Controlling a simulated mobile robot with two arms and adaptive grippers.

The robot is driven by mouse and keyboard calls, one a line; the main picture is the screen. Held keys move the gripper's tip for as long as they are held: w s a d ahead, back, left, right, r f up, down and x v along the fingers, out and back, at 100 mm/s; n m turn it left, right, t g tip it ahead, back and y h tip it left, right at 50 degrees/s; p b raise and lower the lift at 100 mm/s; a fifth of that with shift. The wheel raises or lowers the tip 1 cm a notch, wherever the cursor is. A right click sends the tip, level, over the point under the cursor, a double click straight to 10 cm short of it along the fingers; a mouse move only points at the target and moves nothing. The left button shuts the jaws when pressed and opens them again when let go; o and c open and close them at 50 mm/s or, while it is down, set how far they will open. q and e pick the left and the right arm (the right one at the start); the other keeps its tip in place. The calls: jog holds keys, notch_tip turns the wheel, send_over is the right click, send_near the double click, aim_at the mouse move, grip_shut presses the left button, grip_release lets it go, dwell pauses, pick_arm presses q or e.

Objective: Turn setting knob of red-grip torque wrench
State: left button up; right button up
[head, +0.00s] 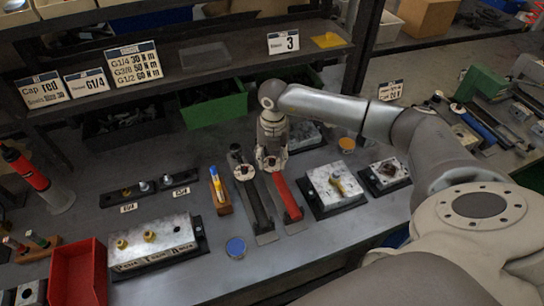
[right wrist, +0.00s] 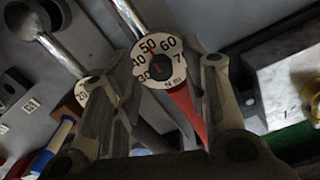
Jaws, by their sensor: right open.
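The red-grip torque wrench lies on the bench, its red grip (head: 289,200) toward the front edge. Its round white dial (right wrist: 158,62) has black numbers and a red pointer in the right wrist view. My right gripper (head: 270,160) points down over the dial end of this wrench. In the right wrist view its fingers (right wrist: 174,62) are apart, one on each side of the dial, with nothing clamped. I cannot tell whether they touch it. A black-grip torque wrench (head: 258,205) lies just to the left, with its own dial (right wrist: 86,92). My left gripper is not in view.
Metal valve blocks sit at front left (head: 150,243) and right (head: 333,187). A red bin (head: 78,275) is at the front left. A shelf (head: 190,75) with signs overhangs the back.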

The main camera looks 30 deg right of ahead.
aim_at(273, 161)
notch_tip(273, 161, up, 12)
dwell(0.6)
jog(key=shift+s+d+f, duration=0.1)
dwell(0.4)
